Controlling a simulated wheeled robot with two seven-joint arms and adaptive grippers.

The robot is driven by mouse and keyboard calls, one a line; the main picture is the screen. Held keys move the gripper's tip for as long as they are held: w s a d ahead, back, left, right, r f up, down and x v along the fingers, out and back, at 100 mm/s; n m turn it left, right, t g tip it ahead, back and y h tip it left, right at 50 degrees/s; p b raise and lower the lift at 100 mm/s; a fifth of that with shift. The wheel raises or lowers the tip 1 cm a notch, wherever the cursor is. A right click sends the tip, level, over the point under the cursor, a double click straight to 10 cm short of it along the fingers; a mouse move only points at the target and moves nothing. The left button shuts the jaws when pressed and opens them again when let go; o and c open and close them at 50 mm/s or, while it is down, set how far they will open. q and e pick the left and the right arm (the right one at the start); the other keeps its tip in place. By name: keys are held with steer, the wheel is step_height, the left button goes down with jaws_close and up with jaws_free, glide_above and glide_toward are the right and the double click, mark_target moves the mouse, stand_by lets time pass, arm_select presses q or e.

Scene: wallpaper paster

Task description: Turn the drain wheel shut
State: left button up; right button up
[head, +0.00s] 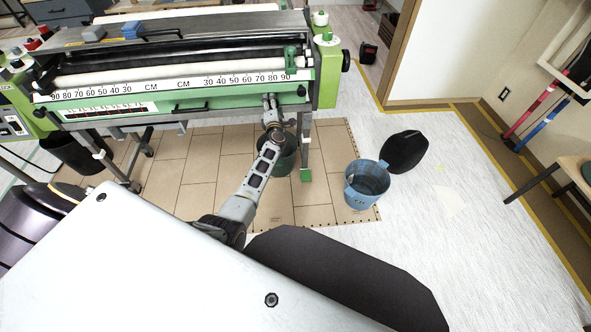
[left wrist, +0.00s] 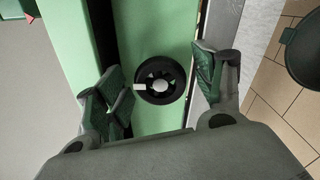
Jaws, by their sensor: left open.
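The drain wheel (left wrist: 178,85) shows in the left wrist view as a small black spoked wheel with a pale hub and a short light bar to its left. It is on a green panel of the pasting machine. My left gripper (left wrist: 160,76) is open, with its fingers on either side of the wheel in that view and apart from it. In the head view my left gripper (head: 269,101) is at the machine's front, below the ruler strip. I cannot clearly make out the wheel there. My right gripper is not in view.
The green and grey pasting machine (head: 190,102) fills the upper left. A dark green bin (head: 285,160) stands below my left forearm. Open floor lies further right.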

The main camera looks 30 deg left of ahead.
arm_select(q)
steer(key=shift+n+b, duration=1.6)
steer(key=shift+n, duration=0.6)
steer(key=shift+n+b, duration=1.75)
steer(key=shift+n, duration=0.35)
steer(key=shift+n+b, duration=1.7)
steer(key=shift+b, duration=0.1)
steer(key=shift+n+b, duration=1.7)
steer(key=shift+b, duration=0.65)
steer(key=shift+p+v, duration=2)
steer(key=shift+v, duration=4.95)
steer(key=s+d+f+m+h+p, duration=0.2)
steer(key=d+f+m+h+p, duration=0.2)
steer(key=f+m, duration=0.5)
steer(key=s+d+f+m+h+p, duration=0.2)
steer(key=d+f+m+h+p, duration=0.2)
steer(key=m, duration=0.9)
steer(key=d+f+p, duration=0.1)
steer(key=d+f, duration=0.2)
steer(key=f, duration=0.2)
